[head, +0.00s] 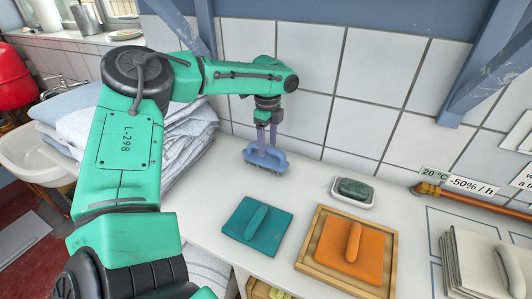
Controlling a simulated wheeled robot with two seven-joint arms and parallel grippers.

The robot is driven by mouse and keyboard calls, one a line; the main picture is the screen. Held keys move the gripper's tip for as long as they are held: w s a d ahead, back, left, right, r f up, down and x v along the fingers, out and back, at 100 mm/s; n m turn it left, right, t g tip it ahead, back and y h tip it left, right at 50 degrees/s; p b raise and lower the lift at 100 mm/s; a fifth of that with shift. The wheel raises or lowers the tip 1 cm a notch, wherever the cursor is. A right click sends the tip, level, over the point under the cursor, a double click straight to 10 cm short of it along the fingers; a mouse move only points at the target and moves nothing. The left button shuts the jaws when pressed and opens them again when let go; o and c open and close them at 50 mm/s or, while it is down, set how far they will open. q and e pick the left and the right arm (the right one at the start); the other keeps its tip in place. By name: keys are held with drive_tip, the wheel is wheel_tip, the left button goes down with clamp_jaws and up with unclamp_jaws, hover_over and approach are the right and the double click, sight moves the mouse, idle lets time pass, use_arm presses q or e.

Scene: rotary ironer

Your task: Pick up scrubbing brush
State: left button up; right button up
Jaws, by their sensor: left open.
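The blue scrubbing brush (265,161) lies bristles down on the white counter, near the tiled wall. My left gripper (267,146) points straight down over it in the head view. Its purple fingers reach down at the brush's top and partly hide its handle. The fingers are open; I cannot tell whether they touch the brush. My right gripper is not in view.
A green soap in a white dish (338,199) sits right of the brush. A teal pad (238,232) and an orange pad (334,246) on a wooden tray (310,260) lie in front. Folded linens (187,150) stand left. A copper pipe (470,198) runs at right.

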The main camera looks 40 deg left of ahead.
use_arm(q)
drive_tip(key=shift+s+f, duration=0.15)
drive_tip(key=shift+f, duration=1.2)
clamp_jaws()
wheel_tip(320, 180, up, 20)
drive_tip(key=p, duration=0.1)
